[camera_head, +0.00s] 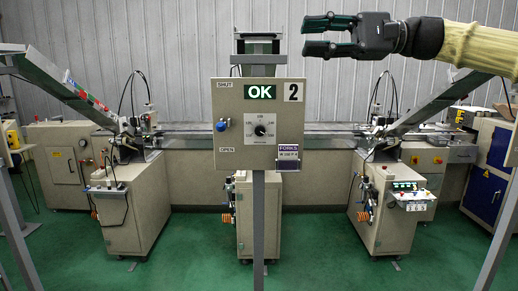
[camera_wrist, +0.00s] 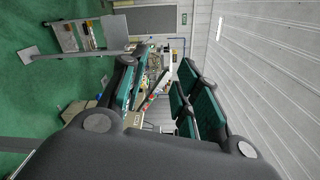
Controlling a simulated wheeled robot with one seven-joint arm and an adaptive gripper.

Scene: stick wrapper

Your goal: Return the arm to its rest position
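My gripper (camera_head: 310,36) is at the upper right of the head view, pointing left, high in front of the corrugated wall. Its two dark green fingers are apart with nothing between them. My tan-sleeved arm (camera_head: 478,46) reaches in from the right edge, roughly level. In the wrist view the fingers of my gripper (camera_wrist: 158,82) stand apart on either side, with an empty gap between them. The scene beyond appears turned on its side there. The rest of the arm is out of view.
A control panel (camera_head: 232,150) marked OK and 2 stands on a post in the middle, below and left of my gripper. A sloping metal chute (camera_head: 440,101) lies below my arm. Machine cabinets (camera_head: 385,215) stand on the green floor (camera_head: 310,262). A cart (camera_wrist: 75,38) shows in the wrist view.

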